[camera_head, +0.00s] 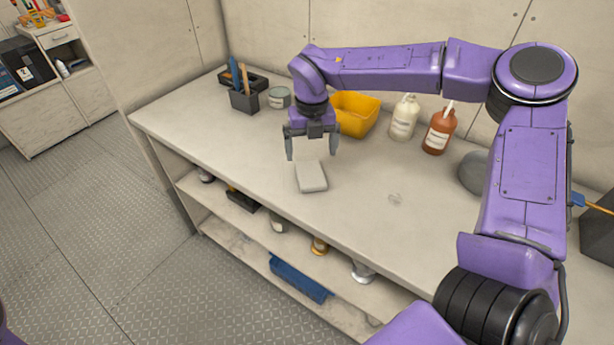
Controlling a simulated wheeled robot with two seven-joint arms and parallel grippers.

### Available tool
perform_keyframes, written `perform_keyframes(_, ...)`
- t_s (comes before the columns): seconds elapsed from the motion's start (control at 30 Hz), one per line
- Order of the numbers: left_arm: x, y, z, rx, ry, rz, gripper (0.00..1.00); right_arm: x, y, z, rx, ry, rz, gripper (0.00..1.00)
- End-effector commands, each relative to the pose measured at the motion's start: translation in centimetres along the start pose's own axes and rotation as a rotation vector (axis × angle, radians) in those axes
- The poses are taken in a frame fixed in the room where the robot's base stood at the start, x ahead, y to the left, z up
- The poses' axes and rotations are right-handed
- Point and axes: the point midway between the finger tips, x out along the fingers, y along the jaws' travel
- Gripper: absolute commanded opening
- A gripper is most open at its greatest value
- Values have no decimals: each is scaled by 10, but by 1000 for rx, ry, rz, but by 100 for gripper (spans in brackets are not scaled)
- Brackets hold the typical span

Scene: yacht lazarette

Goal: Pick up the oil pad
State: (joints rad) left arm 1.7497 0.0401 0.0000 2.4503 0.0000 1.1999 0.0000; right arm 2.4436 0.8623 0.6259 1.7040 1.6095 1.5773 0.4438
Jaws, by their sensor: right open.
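The oil pad appears to be the small light grey, flat rounded block (311,176) lying on the pale workbench (370,226), near its front edge. My right gripper (311,153) points down just behind and above the pad. Its two fingers are spread apart, with nothing visible between them. The fingertips look clear of the pad, though the exact height gap is hard to tell. My left gripper is not in view.
Behind the gripper stand a yellow bin (357,113), a cream bottle (404,117) and a brown bottle (439,128). A dark tool holder (244,101) and a grey tin (279,97) stand to the left. The bench front right of the pad is mostly clear.

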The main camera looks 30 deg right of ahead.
Motion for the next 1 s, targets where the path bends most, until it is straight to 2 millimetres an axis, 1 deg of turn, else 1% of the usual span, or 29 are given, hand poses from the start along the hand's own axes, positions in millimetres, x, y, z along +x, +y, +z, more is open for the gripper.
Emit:
perform_keyframes(0.03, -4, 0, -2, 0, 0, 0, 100, 9, 0, -1, -1, 5, -1, 100)
perform_keyframes(0.1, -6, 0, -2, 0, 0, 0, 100, 21, 0, -1, 0, 5, -2, 100)
perform_keyframes(0.27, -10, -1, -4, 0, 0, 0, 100, 39, -1, 0, 1, 4, -2, 100)
perform_keyframes(0.4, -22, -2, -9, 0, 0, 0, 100, 63, -2, 4, 0, 6, -3, 100)
perform_keyframes(0.5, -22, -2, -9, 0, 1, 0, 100, 80, -2, 4, 0, 3, -1, 100)
perform_keyframes(0.6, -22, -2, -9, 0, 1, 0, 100, 87, -2, 4, 0, 2, 0, 100)
perform_keyframes(0.77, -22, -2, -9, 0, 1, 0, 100, 88, -2, 4, 0, 1, 1, 100)
perform_keyframes(0.8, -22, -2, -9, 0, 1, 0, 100, 87, -2, 4, 0, 1, 1, 94)
perform_keyframes(0.87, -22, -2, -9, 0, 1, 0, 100, 87, -2, 4, 0, 1, 1, 74)
perform_keyframes(0.9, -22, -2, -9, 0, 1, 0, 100, 87, -2, 4, 0, 1, 1, 61)
perform_keyframes(0.93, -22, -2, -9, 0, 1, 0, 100, 87, -2, 4, 0, 1, 1, 51)
perform_keyframes(0.97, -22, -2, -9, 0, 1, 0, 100, 87, -2, 4, 0, 1, 1, 45)
perform_keyframes(1.0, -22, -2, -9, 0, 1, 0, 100, 87, -2, 4, 0, 1, 0, 45)
